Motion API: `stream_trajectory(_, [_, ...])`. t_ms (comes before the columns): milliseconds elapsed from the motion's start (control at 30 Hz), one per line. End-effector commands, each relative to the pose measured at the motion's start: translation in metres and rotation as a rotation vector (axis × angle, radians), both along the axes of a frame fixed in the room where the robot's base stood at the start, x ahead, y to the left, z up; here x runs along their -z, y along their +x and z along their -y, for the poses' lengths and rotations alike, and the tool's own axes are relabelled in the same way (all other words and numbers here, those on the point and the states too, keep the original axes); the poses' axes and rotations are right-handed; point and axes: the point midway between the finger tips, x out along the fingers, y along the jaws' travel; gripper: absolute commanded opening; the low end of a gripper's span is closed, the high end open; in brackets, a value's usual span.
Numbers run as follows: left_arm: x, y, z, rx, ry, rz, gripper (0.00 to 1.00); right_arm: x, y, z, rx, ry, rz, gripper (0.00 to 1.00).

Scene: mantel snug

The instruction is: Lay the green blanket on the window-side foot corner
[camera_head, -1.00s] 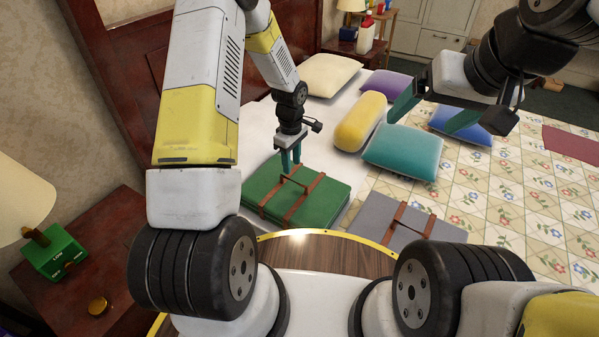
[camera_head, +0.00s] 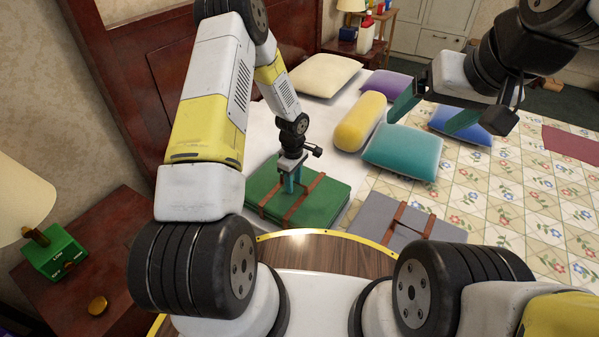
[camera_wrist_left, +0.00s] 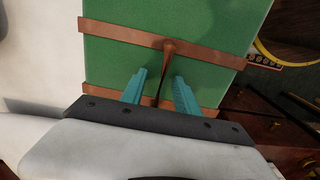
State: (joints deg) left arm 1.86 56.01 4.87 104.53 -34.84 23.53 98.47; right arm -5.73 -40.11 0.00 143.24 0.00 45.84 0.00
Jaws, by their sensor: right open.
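The green blanket (camera_head: 326,200) is a folded, flat block with two brown straps and a brown handle between them. It lies on the near left part of the bed, and it fills the upper middle of the left wrist view (camera_wrist_left: 120,60). My left gripper (camera_head: 291,186) is low over the blanket's middle. In the left wrist view its teal fingers (camera_wrist_left: 161,84) are apart, one on each side of the brown handle (camera_wrist_left: 164,72). My right gripper (camera_head: 432,108) is open and empty above the bed, near the pillows. No window shows.
A grey folded blanket (camera_head: 372,215) with brown straps lies just right of the green one. A yellow bolster (camera_head: 360,122), a teal pillow (camera_head: 403,150) and other pillows lie farther back. The flowered quilt (camera_head: 500,205) at right is mostly clear. A nightstand (camera_head: 120,235) stands at left.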

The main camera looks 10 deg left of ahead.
Motion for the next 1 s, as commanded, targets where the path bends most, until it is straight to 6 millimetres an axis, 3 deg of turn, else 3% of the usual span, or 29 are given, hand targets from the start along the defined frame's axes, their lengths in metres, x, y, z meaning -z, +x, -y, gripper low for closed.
stream_trajectory(33, [-0.0001,-0.0001,0.0,0.0,0.0,0.0,0.28,0.0,0.0,0.0,0.0,0.0,0.0,0.85])
stream_trajectory(167, [-0.0002,-0.0001,0.0,0.0,0.0,0.0,0.02,0.0,0.0,0.0,0.0,0.0,0.0,0.85])
stream_trajectory(200, [-0.0003,-0.0001,0.0,0.0,0.0,0.0,0.0,0.0,0.0,0.0,0.0,0.0,0.0,0.85])
stream_trajectory(1000, [-0.0008,0.0002,0.0,0.0,0.0,0.0,0.0,0.0,0.0,0.0,0.0,0.0,0.0,0.85])
